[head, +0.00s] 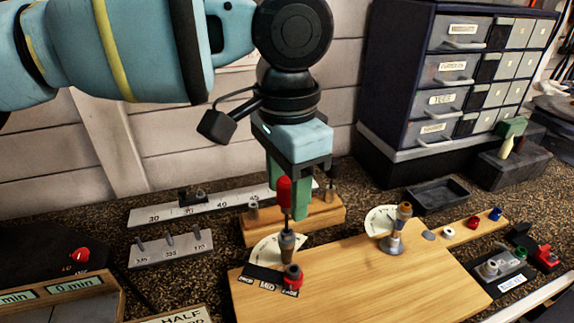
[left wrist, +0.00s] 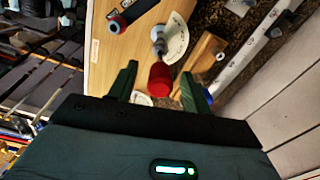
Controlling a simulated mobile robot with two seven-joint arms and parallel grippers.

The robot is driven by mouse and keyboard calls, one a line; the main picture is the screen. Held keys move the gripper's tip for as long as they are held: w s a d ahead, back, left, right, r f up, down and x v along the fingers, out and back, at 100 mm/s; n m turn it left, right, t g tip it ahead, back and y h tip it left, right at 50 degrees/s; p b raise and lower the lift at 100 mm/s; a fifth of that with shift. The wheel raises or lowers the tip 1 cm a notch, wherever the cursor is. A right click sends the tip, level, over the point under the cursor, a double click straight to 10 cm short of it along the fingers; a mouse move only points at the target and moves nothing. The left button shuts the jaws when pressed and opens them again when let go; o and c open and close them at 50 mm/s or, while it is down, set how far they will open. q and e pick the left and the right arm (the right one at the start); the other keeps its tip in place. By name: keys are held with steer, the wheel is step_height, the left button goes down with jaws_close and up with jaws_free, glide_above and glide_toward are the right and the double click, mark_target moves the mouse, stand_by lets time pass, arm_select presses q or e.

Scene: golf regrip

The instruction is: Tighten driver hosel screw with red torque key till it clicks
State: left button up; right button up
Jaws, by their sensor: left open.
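The red torque key (head: 285,193) stands upright with its shaft down in the driver hosel (head: 287,243), which is on the wooden board at a pale dial. In the left wrist view the red handle (left wrist: 160,80) shows between the fingers, with the hosel (left wrist: 159,46) beyond it. My left gripper (head: 287,208) points down over the key; it also shows in the left wrist view (left wrist: 158,85). Its green fingers are open, one on each side of the handle, with gaps visible. The hosel screw itself is hidden. My right gripper is not in view.
A second hosel stand (head: 391,238) with a dial is on the wooden board (head: 370,293). A red-topped piece (head: 292,278) sits near the board's front left. A wooden key block (head: 322,215) stands close behind the gripper. A black tray (head: 438,195) and drawer cabinet (head: 455,70) are at right.

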arm_select(q)
steer(key=shift+f, duration=0.2)
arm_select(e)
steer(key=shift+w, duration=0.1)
arm_select(q)
jaws_close()
steer(key=shift+r+m+p, duration=0.15)
steer(key=shift+m+p, duration=0.25)
steer(key=shift+m, duration=0.1)
steer(key=shift+m+p, duration=0.7)
steer(key=shift+m, duration=1.2)
steer(key=shift+m+p, duration=0.35)
steer(key=shift+m, duration=0.15)
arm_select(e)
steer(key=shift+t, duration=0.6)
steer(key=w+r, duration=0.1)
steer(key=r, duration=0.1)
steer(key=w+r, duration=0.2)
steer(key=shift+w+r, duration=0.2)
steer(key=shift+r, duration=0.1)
